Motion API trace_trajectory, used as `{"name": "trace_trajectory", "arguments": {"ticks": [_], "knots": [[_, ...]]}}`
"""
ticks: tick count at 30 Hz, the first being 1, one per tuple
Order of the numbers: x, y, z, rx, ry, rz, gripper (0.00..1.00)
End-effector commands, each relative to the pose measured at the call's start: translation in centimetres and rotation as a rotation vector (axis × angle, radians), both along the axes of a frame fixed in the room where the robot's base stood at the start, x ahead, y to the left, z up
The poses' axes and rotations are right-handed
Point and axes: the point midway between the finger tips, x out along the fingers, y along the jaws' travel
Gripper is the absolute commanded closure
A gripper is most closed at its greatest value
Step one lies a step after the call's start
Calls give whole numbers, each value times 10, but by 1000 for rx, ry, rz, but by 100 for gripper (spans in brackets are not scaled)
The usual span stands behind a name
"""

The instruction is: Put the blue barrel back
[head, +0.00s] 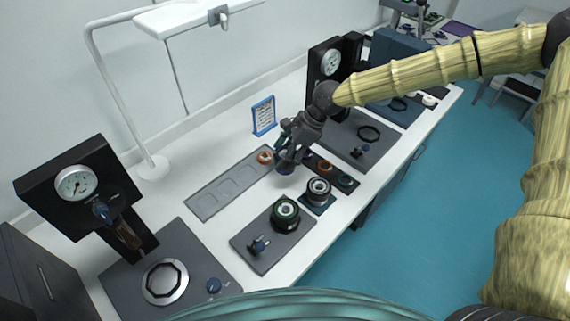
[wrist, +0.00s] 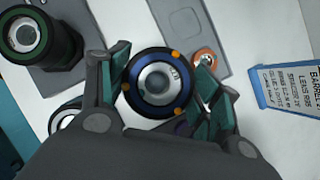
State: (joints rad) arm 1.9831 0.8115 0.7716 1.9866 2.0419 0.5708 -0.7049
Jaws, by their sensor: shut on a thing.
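The blue barrel (wrist: 146,101) is a short dark-blue cylinder with orange dots on its rim and a lens in its middle. My gripper (wrist: 161,77) is shut on it, with one green-padded finger on each side.
A green-ringed barrel (head: 285,213) stands on a grey plate with a small knob. A silver-ringed barrel (head: 318,189) stands on a blue base. An orange-ringed piece (head: 265,157) lies beside my gripper. A blue-framed sign (head: 264,115) stands behind. A dial gauge (head: 76,183) stands at left.

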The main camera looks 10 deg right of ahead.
Motion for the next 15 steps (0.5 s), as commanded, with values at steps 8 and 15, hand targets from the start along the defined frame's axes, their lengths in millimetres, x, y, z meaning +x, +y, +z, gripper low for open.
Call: {"name": "trace_trajectory", "arguments": {"ticks": [8, 15], "knots": [[0, -2, -20, 1, 0, -4, 69], [-1, -2, -45, 0, 1, -4, 69]]}}
